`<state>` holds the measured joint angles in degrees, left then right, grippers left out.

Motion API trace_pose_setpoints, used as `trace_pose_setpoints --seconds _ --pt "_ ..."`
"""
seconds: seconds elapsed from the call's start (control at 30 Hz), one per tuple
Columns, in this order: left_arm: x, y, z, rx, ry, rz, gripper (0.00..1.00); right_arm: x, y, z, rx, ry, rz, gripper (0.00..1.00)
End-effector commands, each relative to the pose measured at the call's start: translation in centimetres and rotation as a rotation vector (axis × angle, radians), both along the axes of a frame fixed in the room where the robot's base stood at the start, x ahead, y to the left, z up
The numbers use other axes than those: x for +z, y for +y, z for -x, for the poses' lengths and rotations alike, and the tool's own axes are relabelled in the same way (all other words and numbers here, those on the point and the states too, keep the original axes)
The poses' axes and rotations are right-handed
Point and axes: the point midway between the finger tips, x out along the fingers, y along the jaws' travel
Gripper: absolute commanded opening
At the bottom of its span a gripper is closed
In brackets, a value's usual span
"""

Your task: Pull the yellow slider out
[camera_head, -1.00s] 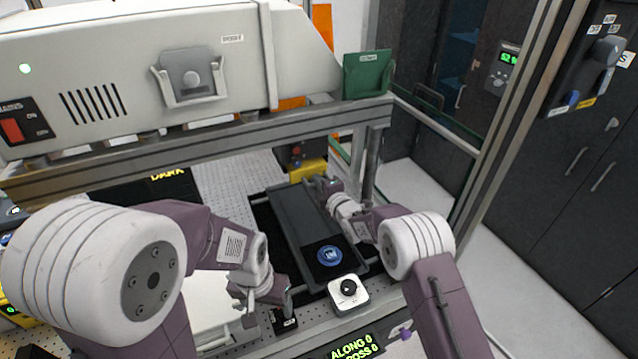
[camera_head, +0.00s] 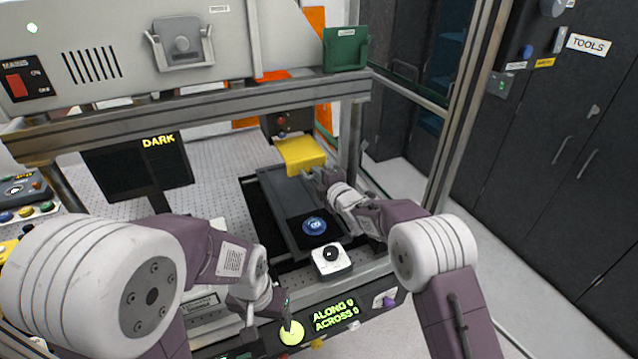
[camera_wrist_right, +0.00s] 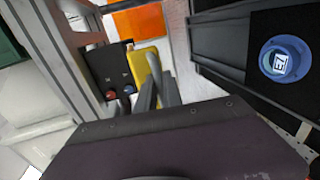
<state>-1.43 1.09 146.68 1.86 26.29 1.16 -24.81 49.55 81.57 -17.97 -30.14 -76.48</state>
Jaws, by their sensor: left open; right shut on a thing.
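In the right wrist view the slider (camera_wrist_right: 146,60) lies at my fingers. My right gripper (camera_head: 314,177) is at the slider's near right edge and is shut on it; the exact contact is partly hidden. It also shows in the right wrist view (camera_wrist_right: 152,88). My left gripper (camera_head: 268,312) is open and empty, low over the front control panel.
A dark carriage (camera_head: 282,201) with a blue round piece (camera_head: 314,226) lies just in front of the slider. A white box with a black knob (camera_head: 331,262) stands before it. The beam (camera_head: 200,119) passes above, and a post (camera_head: 355,140) stands to the right.

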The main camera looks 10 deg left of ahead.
Motion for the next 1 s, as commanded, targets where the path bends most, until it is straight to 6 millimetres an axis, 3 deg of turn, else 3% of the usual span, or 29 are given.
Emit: trace_pose_setpoints --seconds 0.27,0.3,0.37,0.77,1.0 --pt "0.1 0.0 0.0 0.000 0.000 0.000 0.70 0.0 -0.1 -0.1 -0.003 0.002 0.001 0.00" --pt "0.1 0.0 0.0 0.000 0.000 0.000 0.70 0.0 -0.1 -0.1 -0.003 0.002 0.001 0.16" --pt "0.1 0.0 0.0 0.000 0.000 0.000 0.70 0.0 -0.1 -0.1 -0.002 0.002 0.001 0.32" --pt "-0.3 0.0 0.0 0.000 0.000 0.000 0.70 -0.1 -0.3 0.4 -0.001 0.002 0.000 0.32" --pt "-2.5 0.0 0.0 0.000 0.000 0.000 0.70 0.5 -2.4 3.4 -0.002 0.000 0.000 0.32"
